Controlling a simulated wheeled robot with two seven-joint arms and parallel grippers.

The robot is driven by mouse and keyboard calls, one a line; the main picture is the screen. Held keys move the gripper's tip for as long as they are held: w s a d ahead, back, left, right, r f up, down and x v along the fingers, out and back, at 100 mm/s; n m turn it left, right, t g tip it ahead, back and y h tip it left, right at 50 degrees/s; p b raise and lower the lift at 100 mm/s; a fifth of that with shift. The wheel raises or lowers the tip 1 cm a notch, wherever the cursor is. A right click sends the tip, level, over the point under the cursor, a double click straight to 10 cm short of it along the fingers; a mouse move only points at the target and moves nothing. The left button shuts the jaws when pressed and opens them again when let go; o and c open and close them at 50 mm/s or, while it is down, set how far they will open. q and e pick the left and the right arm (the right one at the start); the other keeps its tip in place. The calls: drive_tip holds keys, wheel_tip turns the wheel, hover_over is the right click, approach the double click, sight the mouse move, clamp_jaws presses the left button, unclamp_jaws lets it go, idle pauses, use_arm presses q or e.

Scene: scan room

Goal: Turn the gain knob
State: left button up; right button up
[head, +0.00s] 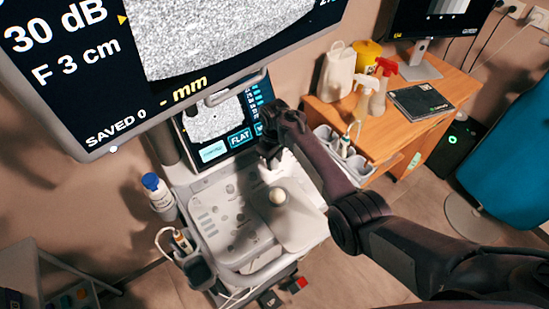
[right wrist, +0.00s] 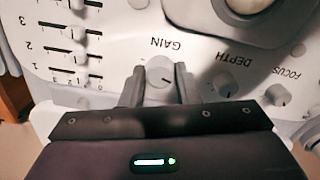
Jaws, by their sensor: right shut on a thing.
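The gain knob (right wrist: 160,72) is a small pale round knob with a dark pointer mark, beside the upside-down word GAIN in the right wrist view. My right gripper (right wrist: 158,90) has one dark finger on each side of it and is shut on it. In the head view my right gripper (head: 270,157) is over the far part of the ultrasound console panel (head: 215,222), below the small touch screen. I cannot make out the gain knob in the head view. The large monitor (head: 60,75) reads 30 dB. My left gripper is not in view.
A white ball (head: 278,196) sits on the console. A wooden desk (head: 440,78) with spray bottles stands at the right.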

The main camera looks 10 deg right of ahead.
idle(0.3)
drive_tip(key=o, duration=1)
drive_tip(key=shift+c, duration=0.2)
wheel_tip(320, 180, up, 8)
drive_tip(key=p, duration=0.8)
drive_tip(key=shift+f, duration=0.1)
drive_tip(key=shift+f, duration=0.1)
